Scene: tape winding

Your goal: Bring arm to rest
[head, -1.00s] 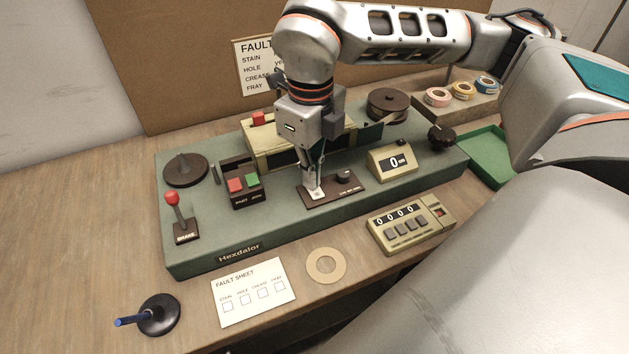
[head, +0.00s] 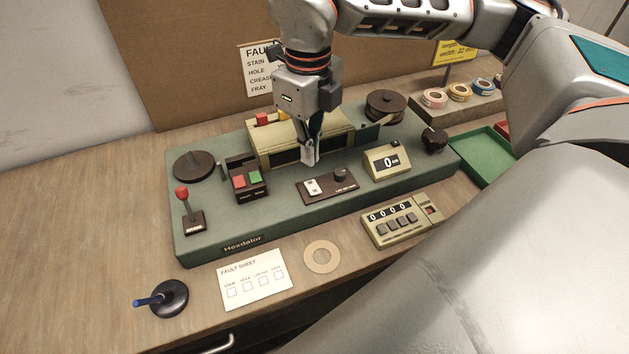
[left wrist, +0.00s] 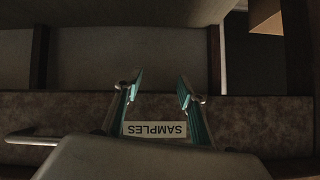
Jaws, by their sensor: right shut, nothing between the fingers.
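My right gripper (head: 309,157) is shut and empty. My right arm reaches in from the upper right. My left gripper does not show in the head view. In the left wrist view my left gripper (left wrist: 158,92) is open and empty, its two fingers apart in front of a drawer front with a SAMPLES label (left wrist: 155,130).
In front lie a fault sheet (head: 256,298), a cardboard ring (head: 309,257), a tally counter (head: 381,230) and a pen stand (head: 170,299). A green tray (head: 480,165) is right.

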